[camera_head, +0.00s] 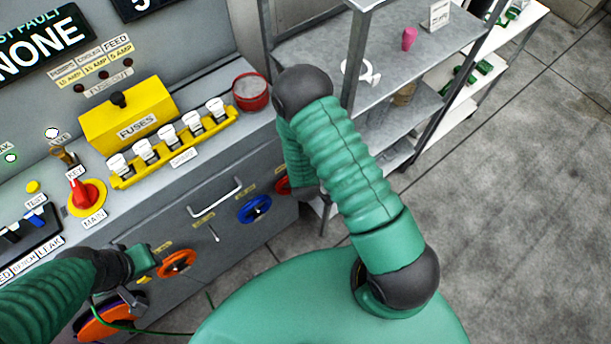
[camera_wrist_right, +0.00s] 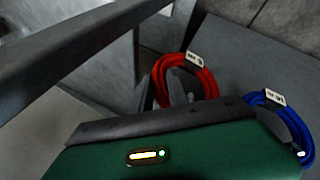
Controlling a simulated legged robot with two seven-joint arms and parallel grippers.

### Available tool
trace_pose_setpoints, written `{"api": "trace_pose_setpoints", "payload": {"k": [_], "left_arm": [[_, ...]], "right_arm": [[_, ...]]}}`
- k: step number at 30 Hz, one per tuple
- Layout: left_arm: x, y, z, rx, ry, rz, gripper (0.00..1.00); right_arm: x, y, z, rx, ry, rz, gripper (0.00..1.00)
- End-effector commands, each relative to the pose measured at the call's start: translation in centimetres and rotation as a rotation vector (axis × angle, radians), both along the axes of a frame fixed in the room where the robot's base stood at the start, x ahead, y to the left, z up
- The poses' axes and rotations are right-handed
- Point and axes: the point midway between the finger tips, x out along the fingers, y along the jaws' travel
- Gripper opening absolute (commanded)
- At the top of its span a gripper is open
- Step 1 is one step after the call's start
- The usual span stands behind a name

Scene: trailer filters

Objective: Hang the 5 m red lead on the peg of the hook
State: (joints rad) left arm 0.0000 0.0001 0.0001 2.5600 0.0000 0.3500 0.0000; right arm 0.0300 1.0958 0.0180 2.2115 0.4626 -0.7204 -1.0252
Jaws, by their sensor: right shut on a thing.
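The red lead (camera_wrist_right: 187,79) is a coil with a small white tag in the right wrist view. It is at the fingers of my right gripper (camera_wrist_right: 170,98), which is shut on it. The tag's writing is too small to read surely.
A blue coiled lead (camera_wrist_right: 285,120) with a tag is right of the red one. A metal shelf rack (camera_head: 430,60) stands behind my right arm. The floor at right is clear.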

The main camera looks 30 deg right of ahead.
Motion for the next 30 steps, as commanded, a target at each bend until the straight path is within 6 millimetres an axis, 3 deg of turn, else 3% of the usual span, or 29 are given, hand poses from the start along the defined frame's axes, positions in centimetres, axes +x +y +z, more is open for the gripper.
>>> {"api": "trace_pose_setpoints", "payload": {"k": [10,11,17,25,30], "left_arm": [[0.0,0.0,0.0,0.0,0.0,0.0,0.36],[0.0,0.0,0.0,0.0,0.0,0.0,0.36],[0.0,0.0,0.0,0.0,0.0,0.0,0.36],[0.0,0.0,0.1,0.0,0.0,0.0,0.36],[0.0,0.0,0.9,0.0,0.0,0.0,0.36]], "right_arm": [[0.0,-0.2,0.0,-0.004,-0.001,-0.004,0.0],[0.0,-0.2,0.0,-0.003,-0.001,-0.004,0.21],[0.0,-0.1,0.0,-0.002,0.0,-0.002,0.46],[-0.1,0.0,0.2,-0.002,0.001,-0.001,0.46],[-1.3,0.8,2.9,-0.001,-0.001,0.002,0.46]]}}
